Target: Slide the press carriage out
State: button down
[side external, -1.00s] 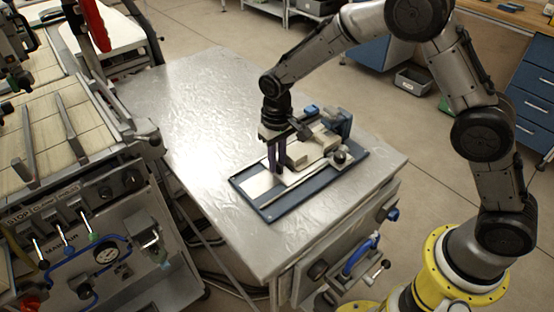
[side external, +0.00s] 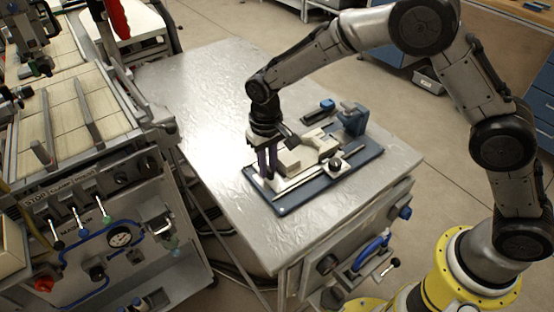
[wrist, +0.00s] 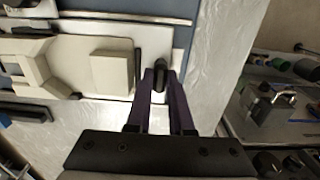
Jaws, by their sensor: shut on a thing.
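The press carriage (side external: 300,158) is a pale cream piece with a raised block, lying on a blue base plate (side external: 315,188). My gripper (side external: 268,176) points down at the carriage's left end. In the wrist view, its purple fingers (wrist: 161,82) are shut around a small dark upright handle (wrist: 159,76) at the end of the carriage (wrist: 75,62). The handle is partly hidden between the fingers. The blue upright press block (side external: 351,119) stands at the plate's back right, apart from the raised block.
The metal table (side external: 195,105) is clear to the left of and behind the base plate. A control panel with levers and a gauge (side external: 121,236) stands at the left. A round dark knob (side external: 334,165) sits at the plate's right front.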

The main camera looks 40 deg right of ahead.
jog(key=shift+a+r, duration=0.1)
jog(key=shift+a, duration=0.25)
jog(key=c, duration=1.1)
grip_release()
jog(key=shift+c, duration=0.2)
jog(key=o, duration=0.3)
jog(key=shift+d, duration=0.1)
jog(key=shift+o, duration=0.2)
notch_tip(320, 180, up, 14)
